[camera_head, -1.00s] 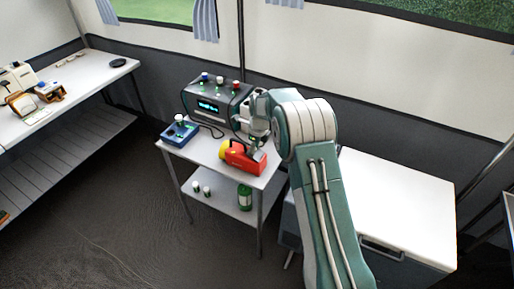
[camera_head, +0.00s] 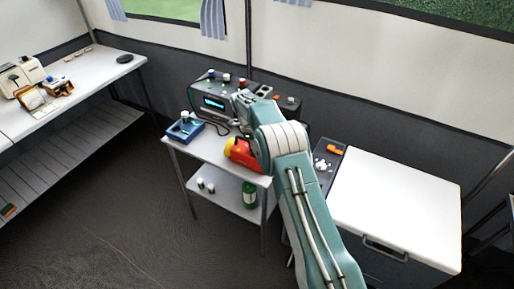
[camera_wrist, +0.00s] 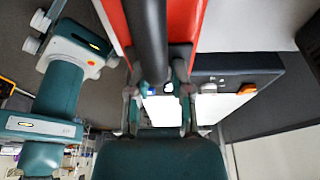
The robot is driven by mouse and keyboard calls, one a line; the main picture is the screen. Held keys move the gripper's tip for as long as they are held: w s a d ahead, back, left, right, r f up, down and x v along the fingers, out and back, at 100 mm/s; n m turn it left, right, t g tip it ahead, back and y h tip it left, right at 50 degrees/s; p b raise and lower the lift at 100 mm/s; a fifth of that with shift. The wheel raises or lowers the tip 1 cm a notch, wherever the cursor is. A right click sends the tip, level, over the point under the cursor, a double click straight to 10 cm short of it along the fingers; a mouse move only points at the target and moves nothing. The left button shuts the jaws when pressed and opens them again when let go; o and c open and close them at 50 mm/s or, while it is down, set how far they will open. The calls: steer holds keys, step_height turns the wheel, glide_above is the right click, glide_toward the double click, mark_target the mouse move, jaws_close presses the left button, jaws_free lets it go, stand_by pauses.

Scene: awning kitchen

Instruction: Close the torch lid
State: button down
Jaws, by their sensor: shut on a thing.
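The red torch (camera_head: 241,151) with a yellow front end lies on the top of the small white table (camera_head: 207,148). My arm hides its right part in the head view. In the wrist view the red torch body (camera_wrist: 187,20) fills the top centre, with a dark rounded bar, apparently its handle (camera_wrist: 148,40), running down between my fingers. My gripper (camera_wrist: 160,88) is shut on this dark bar. The gripper is hidden behind my arm in the head view. I cannot make out the torch lid or how far open it is.
A grey device with a lit display (camera_head: 213,103) stands behind the torch. A blue box (camera_head: 185,131) sits at the table's left. A green can (camera_head: 249,195) stands on the lower shelf. A white-topped chest (camera_head: 395,190) is on the right. Open floor lies in front.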

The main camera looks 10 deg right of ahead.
steer(key=shift+s+f, duration=0.1)
steer(key=shift+f, duration=0.1)
steer(key=c, duration=0.5)
jaws_free()
steer(key=shift+r, duration=0.1)
steer(key=v, duration=1.1)
steer(key=shift+w+a, duration=0.1)
steer(key=shift+w, duration=0.15)
steer(key=shift+r, duration=0.35)
